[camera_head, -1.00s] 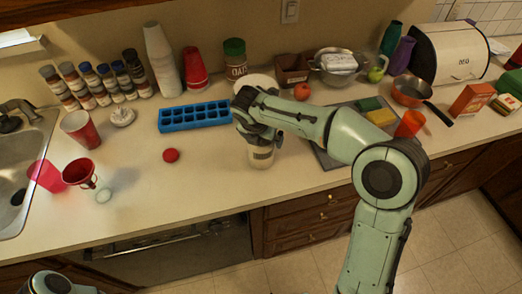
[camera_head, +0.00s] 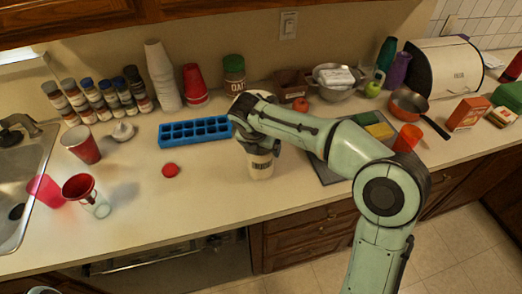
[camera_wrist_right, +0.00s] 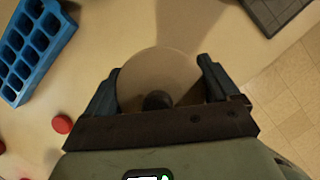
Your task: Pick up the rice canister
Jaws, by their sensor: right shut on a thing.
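The rice canister (camera_head: 261,167) is pale with a dark label, upright near the counter's front edge in the head view. In the right wrist view its round tan lid (camera_wrist_right: 158,65) fills the space between the fingers. My right gripper (camera_head: 258,141) is shut on the canister from above, with one finger on each side; the wrist view shows this gripper (camera_wrist_right: 160,88) too. The gripper and forearm hide the canister's upper part. I cannot tell for sure whether its base is clear of the counter. My left gripper is out of view.
A blue ice tray (camera_head: 195,131) and a red lid (camera_head: 171,170) lie left of the canister. An oats jar (camera_head: 234,74) stands behind it. A dark mat (camera_head: 328,174) lies to the right.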

